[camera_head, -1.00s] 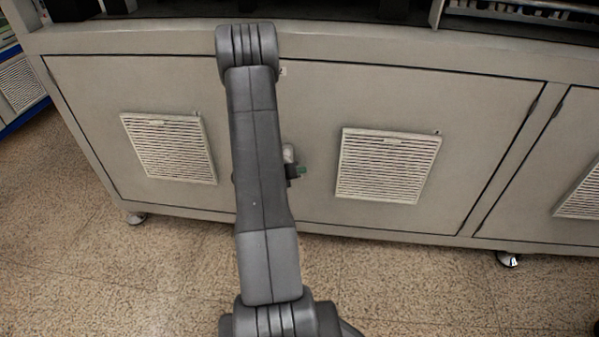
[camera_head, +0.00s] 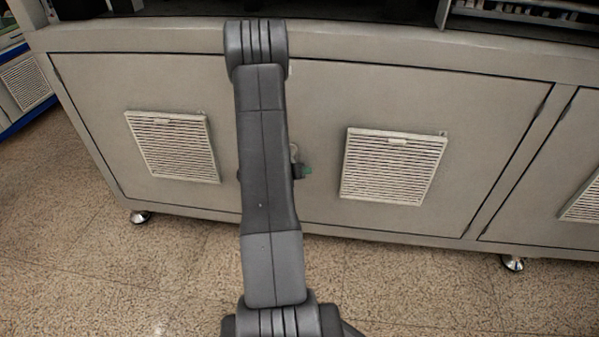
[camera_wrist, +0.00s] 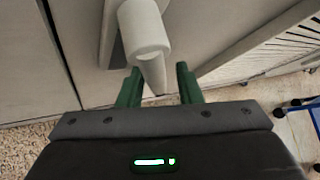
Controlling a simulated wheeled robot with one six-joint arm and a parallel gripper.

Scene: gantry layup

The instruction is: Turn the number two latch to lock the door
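The latch (camera_wrist: 145,32) is a pale rounded knob with a tapered lever pointing down, mounted on the grey cabinet door (camera_wrist: 88,50). My gripper (camera_wrist: 158,69) has two green fingers spread apart. In the wrist view, the lever's lower end shows between the fingertips, with gaps on both sides; I cannot tell whether either finger touches it. In the head view, my arm hides most of my gripper and latch; a green finger (camera_head: 307,171) shows just right of the arm, below a small pale part of the latch (camera_head: 294,151). No number is readable on the latch.
Slatted vents (camera_head: 172,146) and (camera_head: 394,166) flank the latch area on the cabinet front. The cabinet stands on small feet (camera_head: 513,263) above a speckled tan floor (camera_head: 420,290). A blue-framed object (camera_wrist: 300,108) stands at right in the wrist view.

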